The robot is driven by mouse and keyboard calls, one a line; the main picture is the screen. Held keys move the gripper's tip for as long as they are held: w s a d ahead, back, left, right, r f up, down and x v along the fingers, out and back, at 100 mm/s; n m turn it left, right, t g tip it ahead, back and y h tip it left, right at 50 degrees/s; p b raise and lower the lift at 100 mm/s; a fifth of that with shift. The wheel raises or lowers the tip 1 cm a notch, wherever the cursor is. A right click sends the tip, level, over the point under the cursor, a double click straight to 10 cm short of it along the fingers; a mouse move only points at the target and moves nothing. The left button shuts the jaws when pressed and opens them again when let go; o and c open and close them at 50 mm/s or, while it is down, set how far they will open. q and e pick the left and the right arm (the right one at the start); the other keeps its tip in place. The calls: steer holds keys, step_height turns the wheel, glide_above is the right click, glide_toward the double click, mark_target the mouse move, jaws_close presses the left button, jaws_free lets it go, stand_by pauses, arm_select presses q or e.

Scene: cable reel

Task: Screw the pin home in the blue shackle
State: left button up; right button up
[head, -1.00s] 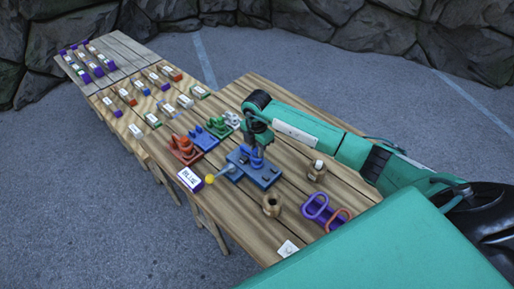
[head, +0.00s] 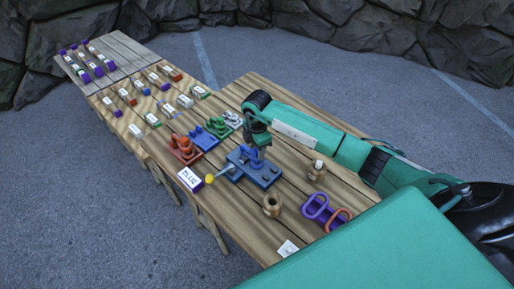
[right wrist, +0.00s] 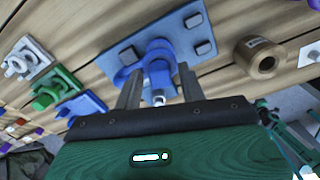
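The blue shackle (head: 254,158) stands on a blue base plate (head: 265,178) on the plank table. In the right wrist view the shackle (right wrist: 158,62) rises from its plate between my two fingers. A small silver pin end (right wrist: 158,98) shows in front of it, between the fingers. The rest of the pin is hidden. My right gripper (head: 257,146) is over the shackle, pointing down. In the right wrist view its fingers (right wrist: 159,88) are apart on either side of the blue part, with a gap visible at the left. My left gripper is out of view.
Red (head: 184,150), blue (head: 204,138) and green (head: 220,128) shackle stations stand to the left. A rod with a yellow knob (head: 210,179) sticks out near a sign (head: 190,179). A wooden ring (head: 272,204) and purple loops (head: 316,207) are at the front.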

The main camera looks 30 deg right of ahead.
steer(key=shift+o, duration=0.2)
steer(key=o, duration=0.5)
steer(key=shift+r+b, duration=2.25)
steer(key=shift+r, duration=4.6)
